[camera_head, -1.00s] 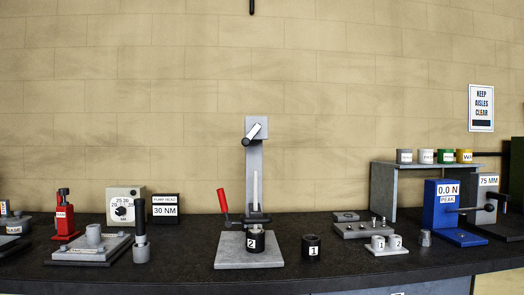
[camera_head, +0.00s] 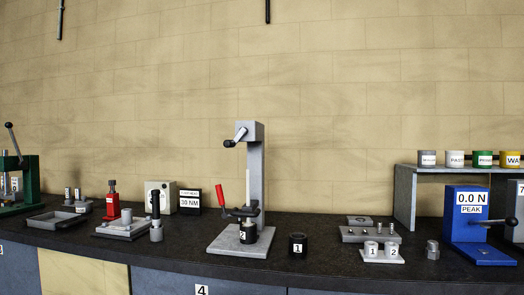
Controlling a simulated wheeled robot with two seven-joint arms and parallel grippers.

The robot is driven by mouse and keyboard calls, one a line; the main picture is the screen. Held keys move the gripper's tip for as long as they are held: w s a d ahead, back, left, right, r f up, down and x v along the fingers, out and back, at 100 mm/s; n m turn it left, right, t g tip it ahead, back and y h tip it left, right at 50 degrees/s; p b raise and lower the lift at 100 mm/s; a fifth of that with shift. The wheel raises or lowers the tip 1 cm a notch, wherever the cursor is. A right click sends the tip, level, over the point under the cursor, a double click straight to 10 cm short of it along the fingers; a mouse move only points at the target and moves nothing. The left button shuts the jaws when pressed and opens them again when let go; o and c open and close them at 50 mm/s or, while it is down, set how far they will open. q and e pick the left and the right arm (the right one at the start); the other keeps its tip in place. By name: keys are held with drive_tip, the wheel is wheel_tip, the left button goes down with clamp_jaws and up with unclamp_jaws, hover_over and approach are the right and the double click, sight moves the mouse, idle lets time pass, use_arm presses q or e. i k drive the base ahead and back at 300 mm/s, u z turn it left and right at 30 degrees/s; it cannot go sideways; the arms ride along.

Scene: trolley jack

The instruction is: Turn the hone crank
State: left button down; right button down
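The hone stand is a grey column (camera_head: 255,180) on a flat grey base plate (camera_head: 240,239) at the middle of the bench. A short crank (camera_head: 240,134) with a dark knob sits at the column's head and slants down to the left. A red lever (camera_head: 220,193) rises at the left of the stand. A dark cylinder marked 2 (camera_head: 248,233) stands on the base plate under the column. A similar dark cylinder marked 1 (camera_head: 298,245) stands on the bench to the right. Neither of my grippers is in view.
To the left are a red jack-like tool (camera_head: 113,207), a 30 NM display box (camera_head: 190,198) and a green press (camera_head: 20,180). To the right are a pegged grey block (camera_head: 352,234), a blue force gauge (camera_head: 468,225) and a shelf with pots (camera_head: 405,195). Bench between is partly clear.

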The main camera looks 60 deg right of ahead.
sight(227, 143)
drive_tip(key=z, duration=1.85)
